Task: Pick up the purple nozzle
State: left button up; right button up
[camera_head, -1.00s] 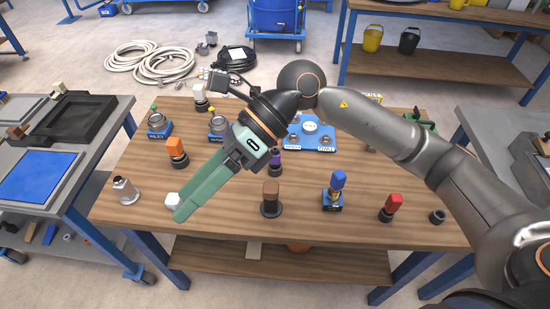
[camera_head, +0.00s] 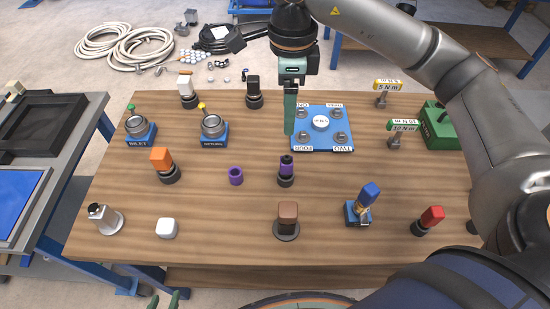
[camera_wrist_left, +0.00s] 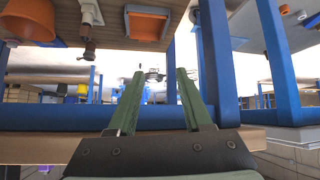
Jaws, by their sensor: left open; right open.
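A purple piece with a dark top (camera_head: 286,165) stands upright in a black round holder at the table's middle. A short hollow purple ring (camera_head: 236,176) stands just left of it; I cannot tell which is called the nozzle. My right gripper (camera_head: 290,122) points down, seen edge-on, beyond the dark-topped purple piece and beside the blue plate; it is open and empty. My left gripper (camera_head: 166,300) shows only its green fingertips at the bottom edge, in front of the table. In the left wrist view its fingers (camera_wrist_left: 157,80) are spread with nothing between.
The wooden table (camera_head: 200,240) also holds an orange piece (camera_head: 161,158), a brown piece (camera_head: 287,215), a white block (camera_head: 167,228), a blue piece (camera_head: 370,192) and a red piece (camera_head: 432,217). A blue plate (camera_head: 322,143) lies behind. Bare wood surrounds the purple pieces.

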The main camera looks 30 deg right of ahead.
jog(key=b, duration=0.3)
send_near(287, 157)
jog(key=shift+s+f, duration=0.25)
jog(key=shift+s, duration=0.05)
notch_tip(287, 157, down, 6)
jog(key=shift+f+b, duration=0.1)
jog(key=shift+b, duration=0.2)
jog(key=shift+w+f, duration=0.15)
jog(key=shift+f, duration=2.9)
pick_arm(q)
jog(key=shift+h, duration=0.3)
jog(key=f, duration=0.2)
jog(key=d+f, duration=0.1)
jog(key=shift+s+d+f, duration=0.2)
jog(key=shift+f, duration=0.2)
pick_arm(e)
jog(key=shift+c, duration=0.2)
pick_arm(q)
jog(key=shift+w+r, duration=0.1)
jog(key=shift+r, duration=0.1)
pick_arm(e)
jog(key=shift+r, duration=0.1)
grip_shut()
